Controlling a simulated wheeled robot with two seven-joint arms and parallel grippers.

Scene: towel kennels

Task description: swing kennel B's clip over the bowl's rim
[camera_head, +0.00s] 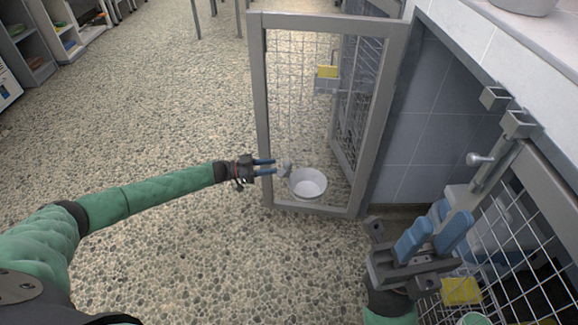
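A wire-mesh kennel door (257,110) stands open in the middle of the view. A pale round bowl (308,183) sits low at this door, inside its frame. A small grey piece, apparently the clip (287,165), is at the bowl's upper left. My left gripper (267,167) points right at it, its two blue fingers apart. The fingertips are just left of the clip; I cannot tell whether they touch it. My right gripper (434,236) is open and empty, in front of the kennel at the right. No letter marking kennel B is readable.
A yellow card (328,72) is on the open door's mesh. At the right is another mesh door (520,240) with a latch handle (480,159) and a yellow card (461,291). Shelves (60,40) stand far left. The pebbled floor (160,120) is clear.

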